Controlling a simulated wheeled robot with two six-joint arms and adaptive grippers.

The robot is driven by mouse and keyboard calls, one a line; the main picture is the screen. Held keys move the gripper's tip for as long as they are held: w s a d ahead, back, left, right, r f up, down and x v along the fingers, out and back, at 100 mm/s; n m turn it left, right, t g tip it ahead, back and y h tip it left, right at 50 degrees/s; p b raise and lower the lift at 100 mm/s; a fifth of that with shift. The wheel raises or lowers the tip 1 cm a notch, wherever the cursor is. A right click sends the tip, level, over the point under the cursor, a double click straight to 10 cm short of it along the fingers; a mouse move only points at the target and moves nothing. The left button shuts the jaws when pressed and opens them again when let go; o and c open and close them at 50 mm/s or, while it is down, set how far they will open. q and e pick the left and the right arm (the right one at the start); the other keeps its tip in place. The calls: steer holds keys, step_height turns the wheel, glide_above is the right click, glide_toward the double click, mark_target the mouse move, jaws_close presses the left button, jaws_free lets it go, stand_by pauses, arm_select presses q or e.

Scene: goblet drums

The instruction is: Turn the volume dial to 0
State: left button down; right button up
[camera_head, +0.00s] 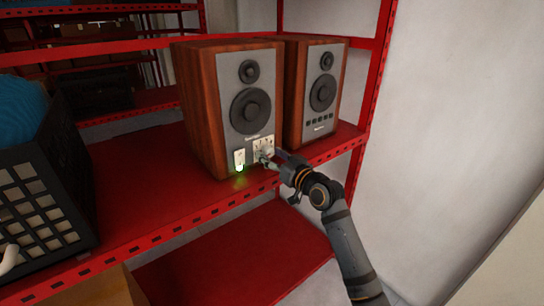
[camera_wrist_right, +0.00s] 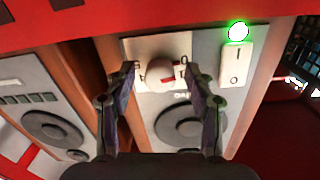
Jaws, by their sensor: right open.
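The left speaker (camera_head: 203,110) is a wooden cabinet with a grey front and stands on a red shelf. Low on its front is a pale dial plate (camera_wrist_right: 160,46) with a round whitish dial (camera_wrist_right: 160,74) and red marks beside it. My right gripper (camera_wrist_right: 159,67) is open, with one finger on either side of the dial; I cannot tell whether they touch it. In the head view my right gripper (camera_head: 267,157) reaches the plate and mostly hides the dial. The dial's setting is unclear. My left gripper is not in view.
A white rocker switch (camera_head: 239,158) with a lit green lamp (camera_wrist_right: 238,31) sits beside the dial plate. A second speaker (camera_head: 318,92) stands to the right. A black crate (camera_head: 50,195) with a blue item (camera_head: 18,105) is at the left. Bare red shelf (camera_head: 135,190) lies between.

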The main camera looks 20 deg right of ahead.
steer(key=shift+s+d, duration=0.1)
steer(key=shift+s, duration=0.15)
steer(key=v, duration=1.1)
steer(key=shift+s, duration=0.3)
